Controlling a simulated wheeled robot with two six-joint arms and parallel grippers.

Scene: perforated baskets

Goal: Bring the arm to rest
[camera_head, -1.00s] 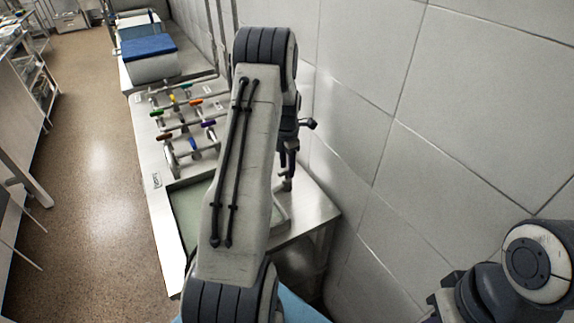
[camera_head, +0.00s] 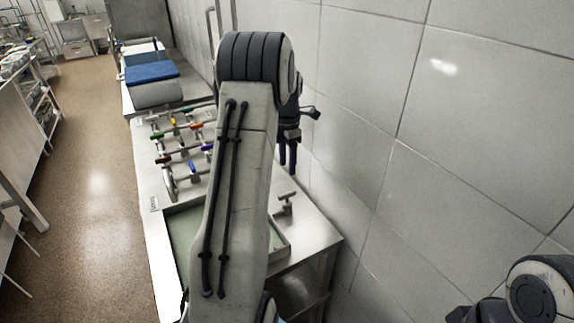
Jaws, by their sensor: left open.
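My left arm (camera_head: 240,190) rises through the middle of the picture and hides part of the table behind it. My left gripper (camera_head: 288,168) shows just right of its upper end, pointing down, with its two dark fingers a little apart and nothing seen between them. It hangs above a small grey T-shaped handle piece (camera_head: 287,199) at the table's right side, apart from it. Only a rounded joint of my right arm (camera_head: 536,292) shows at the lower right corner; its gripper is out of the picture.
The steel table (camera_head: 155,235) carries a rack with several coloured handles (camera_head: 185,150) and a green-floored shallow tray (camera_head: 182,226). A tiled wall (camera_head: 370,130) stands close on the right. A blue-topped item (camera_head: 152,74) lies farther back. The floor (camera_head: 90,200) at left is clear.

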